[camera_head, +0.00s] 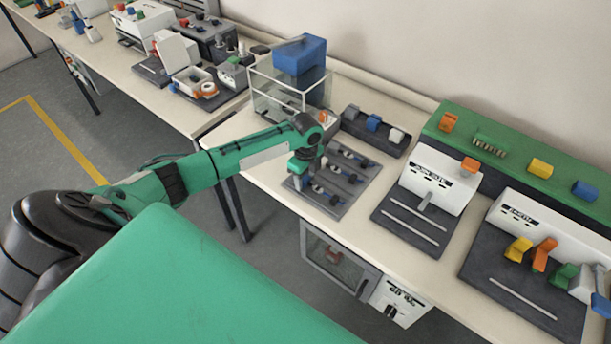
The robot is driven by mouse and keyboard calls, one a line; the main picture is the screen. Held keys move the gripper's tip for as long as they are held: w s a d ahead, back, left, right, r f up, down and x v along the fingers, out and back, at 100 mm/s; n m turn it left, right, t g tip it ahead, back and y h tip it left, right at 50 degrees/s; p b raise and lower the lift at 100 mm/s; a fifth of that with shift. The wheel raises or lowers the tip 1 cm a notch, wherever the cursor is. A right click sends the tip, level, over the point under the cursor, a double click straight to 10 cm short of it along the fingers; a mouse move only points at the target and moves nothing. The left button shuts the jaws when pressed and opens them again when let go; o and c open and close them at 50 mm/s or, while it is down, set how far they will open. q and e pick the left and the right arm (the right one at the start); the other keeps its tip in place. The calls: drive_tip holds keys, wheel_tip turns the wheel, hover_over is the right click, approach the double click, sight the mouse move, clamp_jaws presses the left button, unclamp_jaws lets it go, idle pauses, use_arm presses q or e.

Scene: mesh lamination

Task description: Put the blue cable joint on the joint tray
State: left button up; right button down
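A blue block-like piece (374,122), possibly the blue cable joint, sits in the middle of a dark holder (396,150) between a dark grey and a white piece. Another blue piece (585,190) sits on the green ledge at the far right. A flat grey tray (336,209) with rows of small dark and metallic parts lies in front of the holder; I cannot tell which of the two is the joint tray. My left gripper (299,181) points down over the grey tray's left edge. Its fingers are small and partly hidden, so their opening and any held thing are unclear. My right gripper is out of view.
White-and-dark machines (436,181) with coloured levers fill the right of the bench. Another cluttered bench (130,78) is at the upper left. The floor between is clear.

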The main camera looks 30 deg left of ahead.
use_arm(q)
wheel_tip(320, 180, up, 12)
drive_tip(key=b, duration=0.2)
drive_tip(key=shift+r, duration=0.15)
idle(0.4)
drive_tip(key=shift+d, duration=0.1)
